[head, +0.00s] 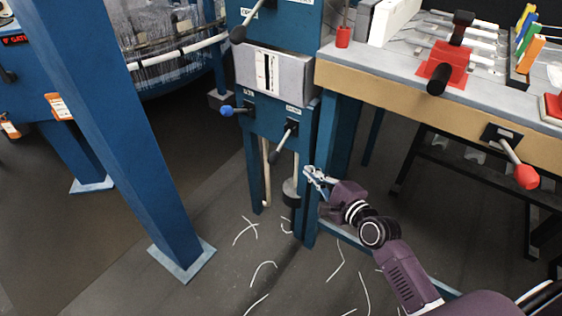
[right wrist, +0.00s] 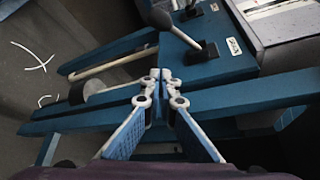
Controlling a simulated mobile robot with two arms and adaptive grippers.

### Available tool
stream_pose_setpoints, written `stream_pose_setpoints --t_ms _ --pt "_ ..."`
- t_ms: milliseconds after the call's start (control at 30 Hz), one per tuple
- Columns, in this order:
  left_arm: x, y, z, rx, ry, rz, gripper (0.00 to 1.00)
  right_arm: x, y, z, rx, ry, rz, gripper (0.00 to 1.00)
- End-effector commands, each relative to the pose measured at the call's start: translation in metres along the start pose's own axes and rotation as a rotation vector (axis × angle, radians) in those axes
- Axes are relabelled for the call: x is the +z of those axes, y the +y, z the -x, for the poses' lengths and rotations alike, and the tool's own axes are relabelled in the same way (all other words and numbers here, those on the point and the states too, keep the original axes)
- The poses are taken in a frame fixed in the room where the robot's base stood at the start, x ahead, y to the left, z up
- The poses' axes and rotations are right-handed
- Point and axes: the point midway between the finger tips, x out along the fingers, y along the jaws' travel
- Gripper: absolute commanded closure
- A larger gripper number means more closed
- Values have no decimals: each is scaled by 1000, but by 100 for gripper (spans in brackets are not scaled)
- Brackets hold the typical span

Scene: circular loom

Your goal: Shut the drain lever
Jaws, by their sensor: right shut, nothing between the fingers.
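A blue cabinet (head: 262,125) carries two small levers on its lower front. One lever with a dark grey knob (head: 274,158) hangs down and left from a black plate on the right. Its label is too small to read, so I cannot be sure it is the drain lever. The other lever has a blue knob (head: 226,110) and points left. In the right wrist view the grey knob (right wrist: 157,15) stands beyond my fingertips. My right gripper (head: 315,176) is shut and empty, below and right of the grey knob, apart from it. My left gripper is not in view.
Blue legs (head: 310,190) stand close to my right gripper, with a pale pipe (head: 266,170) under the cabinet. A workbench (head: 430,100) with a red-knobbed lever (head: 526,176) is at the right. White strands lie on the floor. A large blue post (head: 120,120) stands at the left.

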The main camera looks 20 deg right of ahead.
Motion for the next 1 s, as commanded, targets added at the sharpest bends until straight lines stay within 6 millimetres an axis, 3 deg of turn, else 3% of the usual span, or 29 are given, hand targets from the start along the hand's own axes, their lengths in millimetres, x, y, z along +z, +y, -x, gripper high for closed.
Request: stream_pose_setpoints --t_ms 300,467,733,1000 --pt "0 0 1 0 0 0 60 0 -1 0 0 0 0 100" --pt "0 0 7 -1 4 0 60 0 -1 -11 -2 0 0 100" --pt "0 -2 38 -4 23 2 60 0 1 -57 -2 -1 1 100" --pt "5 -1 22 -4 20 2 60 1 1 -104 -1 -1 3 100"
